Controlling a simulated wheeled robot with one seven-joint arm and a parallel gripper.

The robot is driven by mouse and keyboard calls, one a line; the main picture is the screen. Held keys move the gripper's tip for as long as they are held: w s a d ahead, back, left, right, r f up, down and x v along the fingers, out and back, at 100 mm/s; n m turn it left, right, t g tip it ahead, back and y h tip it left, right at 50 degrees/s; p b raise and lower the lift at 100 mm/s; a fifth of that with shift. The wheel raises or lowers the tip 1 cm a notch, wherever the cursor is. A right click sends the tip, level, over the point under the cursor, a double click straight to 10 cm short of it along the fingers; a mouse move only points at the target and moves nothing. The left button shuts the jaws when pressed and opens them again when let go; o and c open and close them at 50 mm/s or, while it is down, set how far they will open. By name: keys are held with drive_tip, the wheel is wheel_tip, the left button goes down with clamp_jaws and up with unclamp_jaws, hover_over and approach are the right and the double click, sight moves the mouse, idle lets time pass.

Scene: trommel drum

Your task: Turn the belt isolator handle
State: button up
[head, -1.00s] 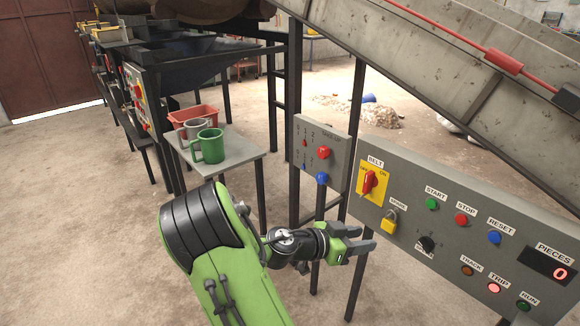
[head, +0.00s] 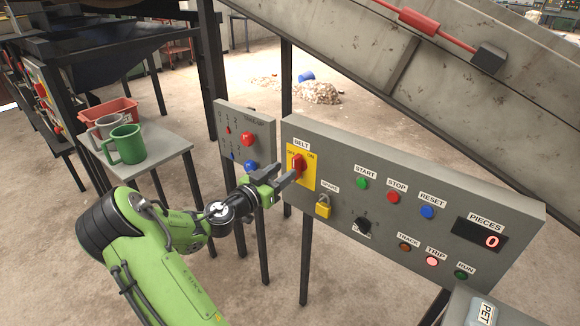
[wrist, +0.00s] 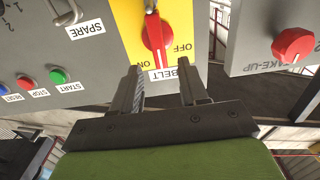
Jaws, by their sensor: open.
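The belt isolator handle (head: 298,164) is a red rotary handle on a yellow plate (head: 302,181) marked OFF and ON, under a BELT label, on the grey control panel. In the wrist view the red handle (wrist: 155,38) shows upside down, just beyond and between my fingers. My gripper (head: 281,184) is open and empty, close in front of the plate in the head view. In the wrist view its two fingers (wrist: 161,92) point towards the handle and stand apart from it. Whether the fingertips touch the plate, I cannot tell.
A yellow padlock (head: 323,208) hangs at SPARE below the plate. Green, red and blue buttons and a PIECES display (head: 481,235) are to the right. A smaller grey panel with a red knob (head: 247,139) is at left. Mugs stand on a side table (head: 168,154).

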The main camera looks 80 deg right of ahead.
sight(293, 164)
drive_tip(key=x, duration=0.4)
drive_tip(key=shift+s+d, duration=0.1)
drive_tip(key=shift+d, duration=0.1)
clamp_jaws()
drive_tip(key=shift+n, duration=0.3)
drive_tip(key=shift+w+d+f+n+p, duration=0.1)
drive_tip(key=shift+w+f+n+p, duration=0.2)
drive_tip(key=shift+n+p, duration=1.65)
drive_tip(key=shift+w+d+f+n+p, duration=0.1)
drive_tip(key=shift+w+f+n, duration=0.2)
drive_tip(key=shift+n, duration=3.5)
drive_tip(key=shift+w+d+f+n+p, duration=0.2)
drive_tip(key=shift+n+p, duration=0.75)
drive_tip(key=shift+n, duration=1.9)
drive_tip(key=shift+a+f, duration=0.1)
drive_tip(key=shift+f, duration=0.1)
